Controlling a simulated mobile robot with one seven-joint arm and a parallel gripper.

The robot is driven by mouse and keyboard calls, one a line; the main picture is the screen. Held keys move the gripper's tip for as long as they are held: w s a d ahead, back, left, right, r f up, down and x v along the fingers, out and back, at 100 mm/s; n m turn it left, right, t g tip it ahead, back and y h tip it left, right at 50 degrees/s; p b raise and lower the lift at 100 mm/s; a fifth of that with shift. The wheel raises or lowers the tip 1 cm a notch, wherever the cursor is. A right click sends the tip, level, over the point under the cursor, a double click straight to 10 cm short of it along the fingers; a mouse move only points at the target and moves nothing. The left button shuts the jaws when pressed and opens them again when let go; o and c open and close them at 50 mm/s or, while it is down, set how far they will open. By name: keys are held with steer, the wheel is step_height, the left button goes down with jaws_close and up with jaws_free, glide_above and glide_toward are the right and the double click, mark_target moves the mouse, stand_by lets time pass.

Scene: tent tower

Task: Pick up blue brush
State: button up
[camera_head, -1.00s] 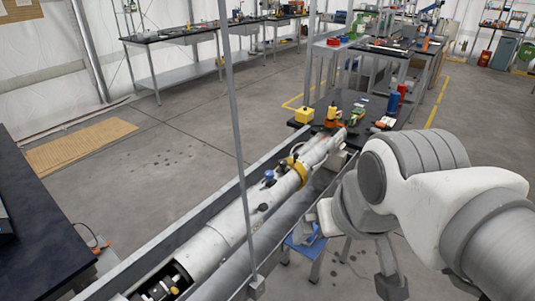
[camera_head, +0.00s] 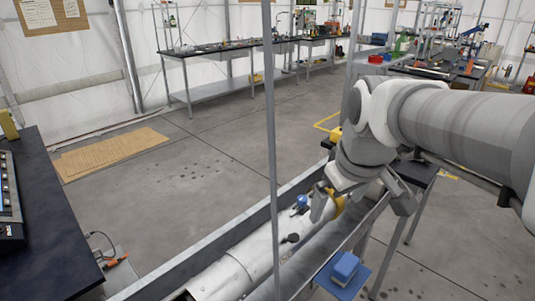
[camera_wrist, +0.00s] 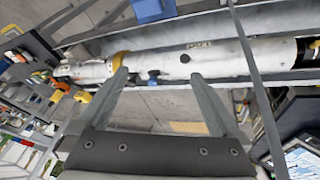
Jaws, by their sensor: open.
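A blue block-shaped object (camera_head: 346,267), which may be the blue brush, rests on a small blue stool top (camera_head: 327,281) at the bottom of the head view. A blue shape (camera_wrist: 152,10) also shows at the top edge of the wrist view; I cannot tell brush from stool there. My gripper (camera_head: 362,200) is above the long white tube, higher in the picture than the blue object and apart from it. In the wrist view my gripper (camera_wrist: 160,82) has its fingers wide apart with nothing held between them.
The long white tube (camera_head: 235,268) with a yellow band lies in a grey metal trough (camera_head: 190,250). A thin upright pole (camera_head: 271,130) stands in front. A black table (camera_head: 50,215) is at left. Open floor (camera_head: 190,165) lies beyond the trough.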

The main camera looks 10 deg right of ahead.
mark_target(347, 262)
steer(key=w+d+f+n+g+p, duration=0.4)
steer(key=d+f+g+p, duration=0.1)
steer(key=d+f+p, duration=0.15)
steer(key=shift+n+y, duration=0.3)
steer(key=f, duration=0.6)
steer(key=f+b, duration=0.1)
steer(key=f, duration=0.4)
steer(key=shift+s+d+f, duration=0.1)
steer(key=shift+s+f, duration=0.1)
steer(key=shift+f, duration=0.15)
steer(key=shift+d+f+b, duration=0.2)
steer(key=shift+f+b, duration=0.35)
steer(key=shift+f, duration=2.4)
steer(key=shift+s, duration=0.1)
steer(key=shift+c, duration=0.2)
steer(key=c, duration=1.1)
steer(key=shift+r, duration=0.1)
